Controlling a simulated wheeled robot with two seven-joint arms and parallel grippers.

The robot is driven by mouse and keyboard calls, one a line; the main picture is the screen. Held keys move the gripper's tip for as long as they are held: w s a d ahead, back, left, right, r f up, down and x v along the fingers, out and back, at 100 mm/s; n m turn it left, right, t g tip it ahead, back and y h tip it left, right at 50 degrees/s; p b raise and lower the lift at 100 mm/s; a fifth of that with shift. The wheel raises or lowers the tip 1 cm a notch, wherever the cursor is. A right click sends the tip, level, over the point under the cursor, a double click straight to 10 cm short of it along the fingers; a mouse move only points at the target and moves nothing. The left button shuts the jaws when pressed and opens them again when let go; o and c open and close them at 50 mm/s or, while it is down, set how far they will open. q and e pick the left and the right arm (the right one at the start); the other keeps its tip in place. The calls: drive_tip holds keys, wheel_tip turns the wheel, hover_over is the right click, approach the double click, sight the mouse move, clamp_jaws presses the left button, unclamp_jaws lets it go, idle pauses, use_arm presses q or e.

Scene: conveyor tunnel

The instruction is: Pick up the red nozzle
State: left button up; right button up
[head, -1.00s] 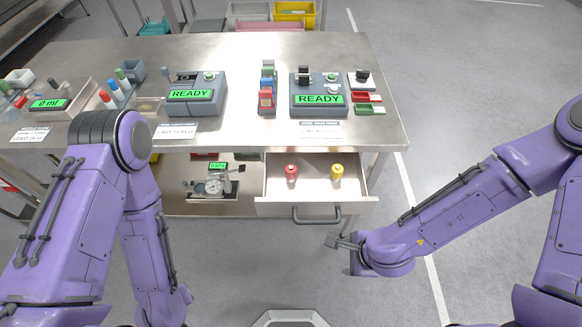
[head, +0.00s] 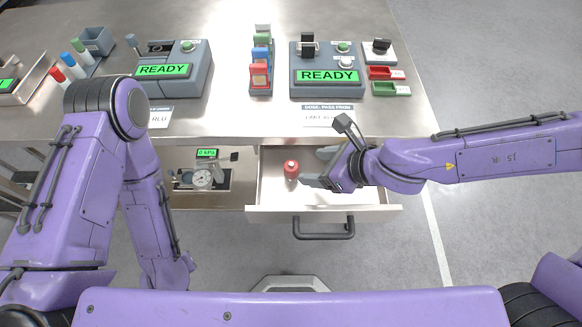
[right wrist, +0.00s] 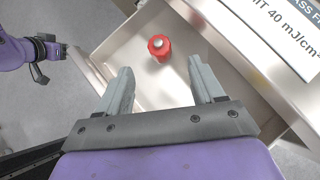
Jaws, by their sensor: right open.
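The red nozzle (head: 291,170) stands in the open drawer (head: 268,196), left of centre. My right gripper (head: 316,168) reaches over the drawer from the right with its two grey fingers apart and empty. In the right wrist view the red nozzle (right wrist: 159,48) shows beyond the gap between the open fingertips (right wrist: 160,68), not between the fingers. The yellow nozzle that stood in the drawer is hidden behind my right gripper in the head view. My left arm hangs at the left. Its gripper (right wrist: 50,50) shows small in the right wrist view, its jaws unclear.
The steel bench (head: 230,123) lies above the drawer, with a READY station (head: 327,75) and a rack of coloured blocks (head: 261,70) on it. The drawer's handle (head: 323,230) juts out in front. A gauge (head: 202,178) stands on the shelf to the left.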

sight(294, 166)
drive_tip(key=f+b, duration=0.1)
drive_tip(key=w+a+f+b, duration=0.1)
drive_tip(key=f, duration=0.1)
drive_tip(key=shift+w+f+b, duration=0.1)
drive_tip(key=shift+w+b, duration=0.1)
drive_tip(key=shift+b, duration=0.1)
drive_tip(key=shift+w+a+f, duration=0.25)
drive_tip(key=shift+a+f, duration=0.05)
drive_tip(key=shift+a, duration=0.2)
drive_tip(key=shift+w+a+f, duration=0.2)
drive_tip(key=shift+a+f, duration=0.05)
drive_tip(key=shift+a, duration=0.2)
drive_tip(key=x, duration=0.3)
drive_tip(key=b+x, duration=0.1)
drive_tip(key=x, duration=0.1)
drive_tip(key=shift+w+a+r, duration=0.1)
drive_tip(key=shift+a, duration=0.45)
drive_tip(key=shift+d, duration=0.1)
drive_tip(key=c, duration=1)
